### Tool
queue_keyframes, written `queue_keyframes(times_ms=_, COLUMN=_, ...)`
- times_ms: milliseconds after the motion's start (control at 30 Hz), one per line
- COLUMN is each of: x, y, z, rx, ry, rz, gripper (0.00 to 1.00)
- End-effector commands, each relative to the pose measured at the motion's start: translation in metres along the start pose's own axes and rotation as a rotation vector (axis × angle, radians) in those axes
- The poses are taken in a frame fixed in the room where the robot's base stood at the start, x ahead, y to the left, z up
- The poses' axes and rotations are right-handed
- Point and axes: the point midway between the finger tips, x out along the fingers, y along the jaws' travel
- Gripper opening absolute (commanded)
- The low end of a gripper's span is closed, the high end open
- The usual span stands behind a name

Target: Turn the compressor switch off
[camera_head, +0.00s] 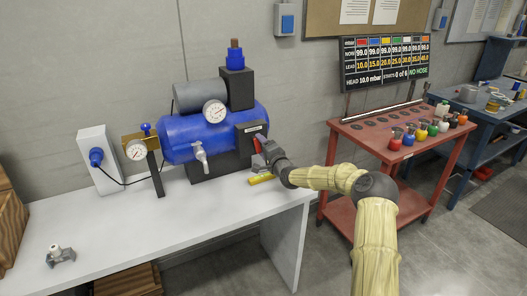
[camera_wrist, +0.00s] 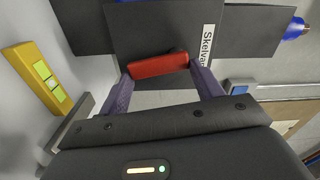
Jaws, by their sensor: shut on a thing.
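The blue compressor (camera_head: 195,137) stands on the white bench, with a dark switch box (camera_head: 247,131) at its right end. A red switch (camera_head: 257,145) sticks out from this box, partly hidden by my gripper (camera_head: 270,152). In the wrist view, the red switch (camera_wrist: 158,65) lies between the two purple fingers of my gripper (camera_wrist: 162,80), which are shut on its ends. The dark box (camera_wrist: 165,30) behind it carries a white label, partly cut off. The switch's on or off position is not clear to me.
A yellow device (camera_wrist: 37,78) lies on the bench (camera_head: 190,215) just below my gripper. A pressure gauge on a stand (camera_head: 136,150) and a white socket box (camera_head: 98,158) stand left of the compressor. A red cart (camera_head: 385,150) with several coloured bottles stands right of my arm.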

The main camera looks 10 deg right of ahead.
Motion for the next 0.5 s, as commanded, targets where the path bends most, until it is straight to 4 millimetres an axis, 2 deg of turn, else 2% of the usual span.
queue_keyframes(times_ms=33, x=-0.0006, y=0.0048, z=0.0000, rx=0.034, ry=0.002, rz=0.002, gripper=0.43)
queue_keyframes(times_ms=200, x=-0.0005, y=0.0046, z=0.0025, rx=0.131, ry=0.002, rz=0.002, gripper=0.43)
queue_keyframes(times_ms=500, x=-0.0005, y=0.0038, z=0.0039, rx=0.201, ry=0.002, rz=0.004, gripper=0.43)
